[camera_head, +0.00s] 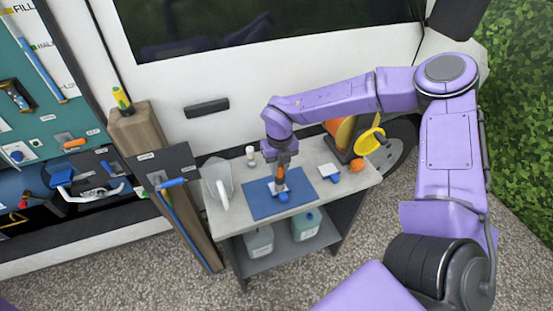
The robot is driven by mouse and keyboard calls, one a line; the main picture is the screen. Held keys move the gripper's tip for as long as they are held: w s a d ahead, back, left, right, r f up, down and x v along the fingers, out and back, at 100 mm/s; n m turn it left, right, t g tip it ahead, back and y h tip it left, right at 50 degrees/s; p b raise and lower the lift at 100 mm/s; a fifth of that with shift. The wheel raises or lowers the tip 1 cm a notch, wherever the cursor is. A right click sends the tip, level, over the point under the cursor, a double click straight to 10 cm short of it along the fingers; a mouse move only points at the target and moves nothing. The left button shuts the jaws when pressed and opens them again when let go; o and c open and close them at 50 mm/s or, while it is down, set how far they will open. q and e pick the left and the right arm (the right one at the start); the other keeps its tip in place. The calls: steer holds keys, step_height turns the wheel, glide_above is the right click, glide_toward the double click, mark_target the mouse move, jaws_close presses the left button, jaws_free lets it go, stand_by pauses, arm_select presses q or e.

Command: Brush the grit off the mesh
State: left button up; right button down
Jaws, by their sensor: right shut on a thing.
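My right gripper (281,164) points down over the blue mat (305,200) on the small table. It is shut on a small orange-brown thing (280,178), perhaps the brush, whose lower end is hard to make out. Just under it, on the mat, is a pale flat piece with a blue part (283,197) at its front. I cannot tell whether this is the mesh, or whether the held thing touches it. No grit can be made out at this size. My left gripper is out of view.
On the table (238,217) stand a clear jug (218,181), a small white bottle (250,155), a white-and-blue tool (330,172), an orange ball (357,165) and a yellow round thing (369,141). Containers (305,225) sit on the lower shelf. The van is behind.

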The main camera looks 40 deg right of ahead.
steer(key=w, duration=0.3)
steer(key=shift+w+d+b, duration=0.25)
steer(key=shift+d+b, duration=0.05)
steer(key=shift+d, duration=0.1)
steer(key=shift+r, duration=0.15)
step_height(320, 180, up, 7)
steer(key=p, duration=0.5)
stand_by(0.3)
